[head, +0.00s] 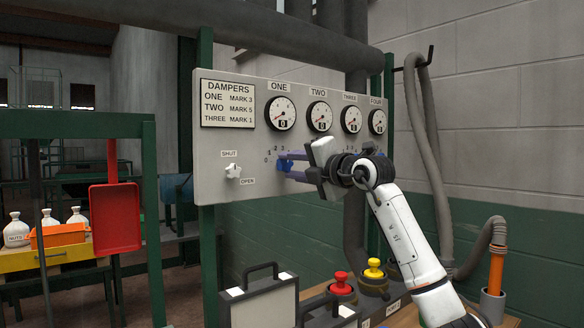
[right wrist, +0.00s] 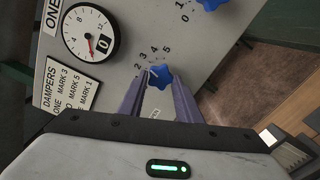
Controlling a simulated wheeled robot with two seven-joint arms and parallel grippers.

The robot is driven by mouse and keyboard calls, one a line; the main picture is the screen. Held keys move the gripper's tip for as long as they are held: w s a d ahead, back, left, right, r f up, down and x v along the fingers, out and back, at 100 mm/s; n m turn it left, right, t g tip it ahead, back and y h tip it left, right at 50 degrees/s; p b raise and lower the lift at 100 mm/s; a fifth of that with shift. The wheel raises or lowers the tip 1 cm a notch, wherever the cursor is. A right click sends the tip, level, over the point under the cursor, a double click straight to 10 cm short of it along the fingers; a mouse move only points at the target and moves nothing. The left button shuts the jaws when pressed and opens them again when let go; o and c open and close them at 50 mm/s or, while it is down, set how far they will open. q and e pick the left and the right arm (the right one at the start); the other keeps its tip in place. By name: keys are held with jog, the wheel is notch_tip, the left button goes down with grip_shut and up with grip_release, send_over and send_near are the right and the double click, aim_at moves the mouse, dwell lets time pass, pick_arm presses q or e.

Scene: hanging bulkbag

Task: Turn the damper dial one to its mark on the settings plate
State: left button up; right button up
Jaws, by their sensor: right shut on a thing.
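Damper dial one is a blue star-shaped knob (head: 284,165) on the grey panel below the gauge labelled ONE (head: 281,114). My right gripper (head: 286,166) is shut on this dial. In the right wrist view the dial (right wrist: 160,76) sits between the two finger ends (right wrist: 158,82), with marks 2 to 5 showing beside it. Which mark the dial points at is too small to tell. The settings plate (head: 228,103) reads ONE MARK 3, TWO MARK 5, THREE MARK 1. Gauge ONE also shows in the right wrist view (right wrist: 91,35), with 0 in its window. My left gripper is out of view.
A second blue dial (right wrist: 210,3) sits close by on the panel. A white SHUT/OPEN handle (head: 233,171) is at the panel's lower left. A hose (head: 425,140) hangs at right.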

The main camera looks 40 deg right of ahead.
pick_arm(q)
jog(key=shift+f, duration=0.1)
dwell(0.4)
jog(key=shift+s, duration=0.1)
pick_arm(e)
jog(key=o, duration=1)
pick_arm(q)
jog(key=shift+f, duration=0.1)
pick_arm(e)
jog(key=shift+o, duration=0.2)
jog(key=shift+s, duration=0.3)
pick_arm(q)
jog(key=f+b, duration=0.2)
jog(key=b, duration=0.1)
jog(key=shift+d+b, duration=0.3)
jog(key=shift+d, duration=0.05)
pick_arm(e)
jog(key=s+a, duration=0.1)
jog(key=s, duration=0.8)
jog(key=shift+s, duration=0.35)
